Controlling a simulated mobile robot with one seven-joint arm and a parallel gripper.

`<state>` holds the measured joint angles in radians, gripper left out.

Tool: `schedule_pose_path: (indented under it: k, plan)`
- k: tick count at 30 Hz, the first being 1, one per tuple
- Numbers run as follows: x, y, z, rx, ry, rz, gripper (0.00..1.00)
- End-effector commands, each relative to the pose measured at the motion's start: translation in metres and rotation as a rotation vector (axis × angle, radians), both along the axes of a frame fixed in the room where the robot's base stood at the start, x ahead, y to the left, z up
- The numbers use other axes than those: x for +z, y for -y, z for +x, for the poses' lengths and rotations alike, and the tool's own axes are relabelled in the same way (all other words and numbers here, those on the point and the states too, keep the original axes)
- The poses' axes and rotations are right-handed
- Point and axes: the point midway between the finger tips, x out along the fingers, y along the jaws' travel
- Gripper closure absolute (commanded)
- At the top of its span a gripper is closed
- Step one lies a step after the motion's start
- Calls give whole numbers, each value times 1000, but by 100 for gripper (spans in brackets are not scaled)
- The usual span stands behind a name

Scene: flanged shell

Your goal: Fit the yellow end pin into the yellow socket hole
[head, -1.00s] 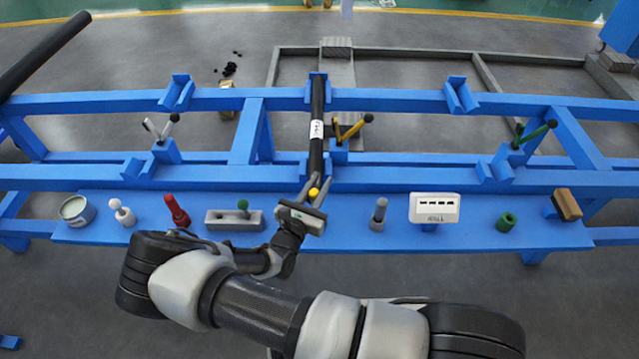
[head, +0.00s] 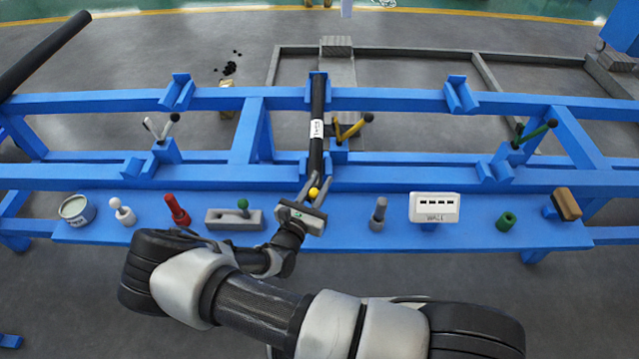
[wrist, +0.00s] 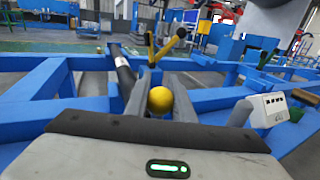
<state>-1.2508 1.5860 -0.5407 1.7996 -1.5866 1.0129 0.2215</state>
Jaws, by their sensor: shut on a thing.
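The yellow end pin shows as a round yellow knob (head: 313,192) between my gripper's fingers. My gripper (head: 315,184) is shut on it, above the back of the blue bench shelf, at the near end of a black pipe (head: 317,98). In the wrist view the yellow knob (wrist: 160,100) sits between the two grey fingers (wrist: 160,86); the rest of the pin is hidden. I cannot make out the yellow socket hole in either view. A yellow lever (head: 351,129) with a black knob stands on a blue bracket right of the pipe.
On the shelf stand a tin (head: 76,209), a white pin (head: 122,211), a red pin (head: 177,210), a grey block (head: 233,220) with a green knob, a grey pin (head: 379,214), a white box (head: 434,207), a green ring (head: 507,221) and a brown block (head: 566,204).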

Motion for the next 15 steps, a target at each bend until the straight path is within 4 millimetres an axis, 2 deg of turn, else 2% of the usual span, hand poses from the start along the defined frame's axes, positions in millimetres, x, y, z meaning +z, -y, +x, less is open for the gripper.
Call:
schedule_pose_path:
  k: [15]
  plan:
    - [-14, 0, 0, 0, 1, 0, 100]
